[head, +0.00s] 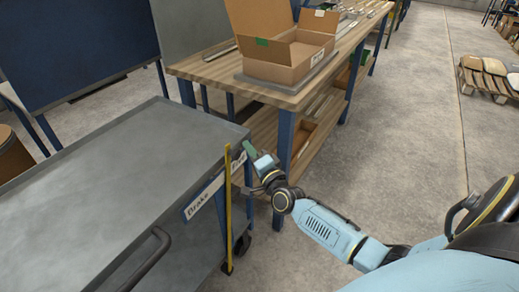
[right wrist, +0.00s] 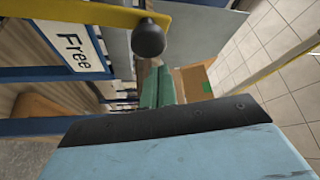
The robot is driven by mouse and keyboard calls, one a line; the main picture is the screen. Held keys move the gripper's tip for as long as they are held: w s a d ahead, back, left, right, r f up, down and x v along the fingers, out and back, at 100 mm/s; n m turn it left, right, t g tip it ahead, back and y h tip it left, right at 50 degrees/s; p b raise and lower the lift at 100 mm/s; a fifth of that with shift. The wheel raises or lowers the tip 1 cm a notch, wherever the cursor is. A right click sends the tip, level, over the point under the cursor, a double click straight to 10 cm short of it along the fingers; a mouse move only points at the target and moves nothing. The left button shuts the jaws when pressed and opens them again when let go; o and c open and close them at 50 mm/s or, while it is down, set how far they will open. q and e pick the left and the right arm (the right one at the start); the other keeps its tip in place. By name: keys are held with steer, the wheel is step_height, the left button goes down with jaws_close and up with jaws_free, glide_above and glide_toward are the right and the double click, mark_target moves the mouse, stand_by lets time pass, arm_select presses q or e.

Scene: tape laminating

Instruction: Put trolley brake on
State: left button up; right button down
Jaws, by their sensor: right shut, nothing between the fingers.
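The trolley (head: 120,150) has a flat grey top and stands at the left of the head view. A yellow brake lever (head: 228,205) stands upright at its side, between a "Brake" label (head: 198,204) and a partly covered "Free" label (head: 238,160). In the right wrist view, the lever (right wrist: 80,14) ends in a black knob (right wrist: 149,40), with the "Free" label (right wrist: 75,47) beside it. My right gripper (head: 249,150) is shut and empty, close to the lever's upper end on the "Free" side. Its green fingers (right wrist: 153,90) point toward the knob; contact is unclear. My left gripper is out of view.
A wooden workbench (head: 210,70) with blue legs stands behind the trolley and holds an open cardboard box (head: 275,72). A black trolley handle (head: 150,258) is at the near edge. A pallet with sacks (head: 488,80) lies far right. The floor between is clear.

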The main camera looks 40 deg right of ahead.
steer(key=shift+s+a+f, duration=0.15)
steer(key=shift+a, duration=0.45)
